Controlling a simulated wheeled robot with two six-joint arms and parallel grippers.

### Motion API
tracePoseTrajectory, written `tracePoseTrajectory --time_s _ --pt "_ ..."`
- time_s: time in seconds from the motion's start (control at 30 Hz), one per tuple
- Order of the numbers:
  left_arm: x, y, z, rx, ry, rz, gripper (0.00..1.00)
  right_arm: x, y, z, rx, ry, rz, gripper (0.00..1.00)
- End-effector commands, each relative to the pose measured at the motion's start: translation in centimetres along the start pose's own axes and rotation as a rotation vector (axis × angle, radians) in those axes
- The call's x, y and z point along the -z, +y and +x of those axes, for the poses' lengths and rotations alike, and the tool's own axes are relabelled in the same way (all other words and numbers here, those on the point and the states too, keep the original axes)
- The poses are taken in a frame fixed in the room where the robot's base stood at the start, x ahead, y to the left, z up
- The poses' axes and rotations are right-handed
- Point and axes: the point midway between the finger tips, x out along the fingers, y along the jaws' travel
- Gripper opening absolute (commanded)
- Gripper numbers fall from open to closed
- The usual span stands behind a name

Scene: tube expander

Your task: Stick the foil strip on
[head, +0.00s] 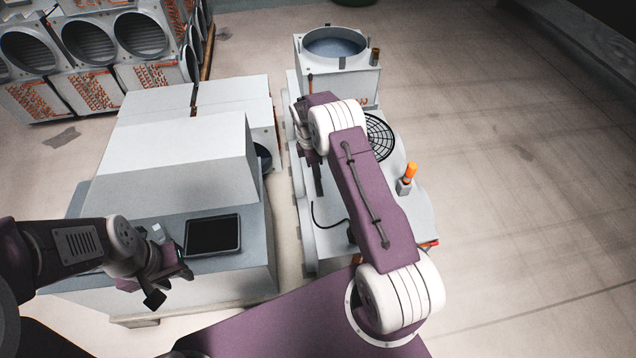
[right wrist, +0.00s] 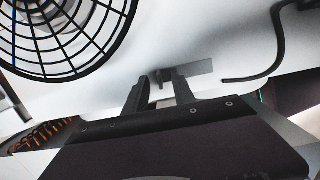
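In the right wrist view, a flat grey rectangle that looks like the foil strip (right wrist: 203,67) shows against a white panel (right wrist: 225,40), just beyond the fingertips of my right gripper (right wrist: 161,76). The two dark fingers stand apart with a dark narrow shape between their tips. I cannot tell whether they hold the strip or it rests on the panel. In the head view, my right gripper (head: 318,180) points down at the left side of the white machine (head: 405,215), mostly hidden by my arm. My left gripper (head: 170,284) is open and empty in front of the grey cabinet.
A round black fan grille (head: 379,138) and an orange-topped post (head: 409,173) are on the machine. A black cable (right wrist: 262,60) curves right of the strip. The grey cabinet (head: 165,225) with a dark screen (head: 212,235) stands left. The floor at right is clear.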

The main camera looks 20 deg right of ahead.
Motion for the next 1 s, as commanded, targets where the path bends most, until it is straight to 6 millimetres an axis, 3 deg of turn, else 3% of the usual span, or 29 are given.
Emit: tracePoseTrajectory --time_s 0.03,0.1,0.47,1.0 --pt "0.0 0.0 0.0 0.000 0.000 0.000 0.36 0.0 0.0 0.0 0.000 0.000 0.000 0.20" --pt "0.0 0.0 0.0 0.000 0.000 0.000 0.36 0.0 0.0 0.0 0.000 0.000 0.000 0.00" --pt "0.0 0.0 -0.4 0.000 0.000 0.000 0.36 0.0 0.0 -0.4 0.000 0.000 0.000 0.00" --pt "0.4 0.1 -4.0 0.000 0.000 0.000 0.36 -0.5 0.0 -4.5 0.000 0.000 0.000 0.00"
